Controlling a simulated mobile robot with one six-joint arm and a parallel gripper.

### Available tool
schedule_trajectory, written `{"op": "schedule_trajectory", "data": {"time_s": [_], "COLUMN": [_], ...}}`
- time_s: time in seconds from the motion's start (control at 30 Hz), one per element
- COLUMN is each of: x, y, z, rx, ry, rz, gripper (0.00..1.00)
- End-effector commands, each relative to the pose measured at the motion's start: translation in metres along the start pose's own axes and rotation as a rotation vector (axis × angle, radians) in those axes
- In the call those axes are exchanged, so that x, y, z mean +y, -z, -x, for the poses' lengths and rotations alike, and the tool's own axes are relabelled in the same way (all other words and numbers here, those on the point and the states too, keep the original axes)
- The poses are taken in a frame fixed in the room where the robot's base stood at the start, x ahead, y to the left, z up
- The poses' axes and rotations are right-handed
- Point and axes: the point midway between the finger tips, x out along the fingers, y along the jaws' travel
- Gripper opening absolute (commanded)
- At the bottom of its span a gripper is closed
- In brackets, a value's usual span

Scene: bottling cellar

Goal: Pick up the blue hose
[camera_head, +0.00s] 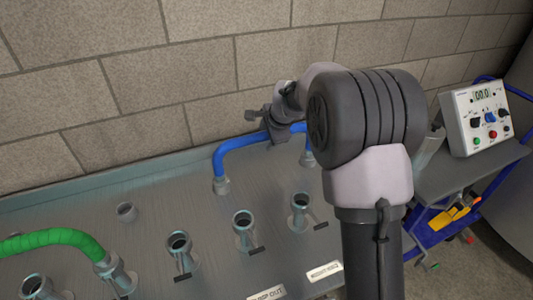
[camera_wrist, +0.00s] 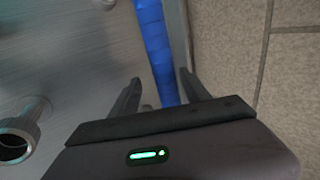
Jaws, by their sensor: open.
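The blue hose (camera_head: 240,147) arches over the back of the metal panel in the head view, its left end in a fitting (camera_head: 221,185) and its right end at another fitting (camera_head: 308,158). My arm hides part of its right side. My gripper (camera_head: 272,120) is at the hose's top. In the wrist view the blue hose (camera_wrist: 157,50) runs down the picture and passes between the two open fingers of my gripper (camera_wrist: 160,88). Whether the fingers touch it, I cannot tell.
A green hose (camera_head: 50,238) lies at the panel's left. Several open pipe ports, one of them here (camera_head: 243,225), stand along the metal panel (camera_head: 170,212). A brick wall (camera_head: 130,70) rises close behind. A cart with a control box (camera_head: 478,120) stands at the right.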

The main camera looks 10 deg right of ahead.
Motion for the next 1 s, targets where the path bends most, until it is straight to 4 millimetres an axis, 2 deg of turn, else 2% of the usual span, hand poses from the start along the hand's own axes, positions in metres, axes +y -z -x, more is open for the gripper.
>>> {"op": "schedule_trajectory", "data": {"time_s": [0.1,0.2,0.3,0.47,0.5,0.77,1.0], "x": [-0.002,-0.004,-0.006,-0.007,-0.007,-0.007,-0.008], "y": [0.0,0.0,0.0,0.0,0.0,0.0,0.0], "z": [-0.028,-0.045,-0.051,-0.05,-0.05,-0.049,-0.048], "rx": [-0.001,-0.001,-0.001,0.0,0.0,0.0,0.0], "ry": [0.0,-0.002,-0.001,0.0,-0.001,0.0,0.002], "rz": [0.001,0.0,0.0,0.001,0.001,0.001,0.001], "gripper": [0.55,0.55,0.55,0.55,0.53,0.02,0.0]}}
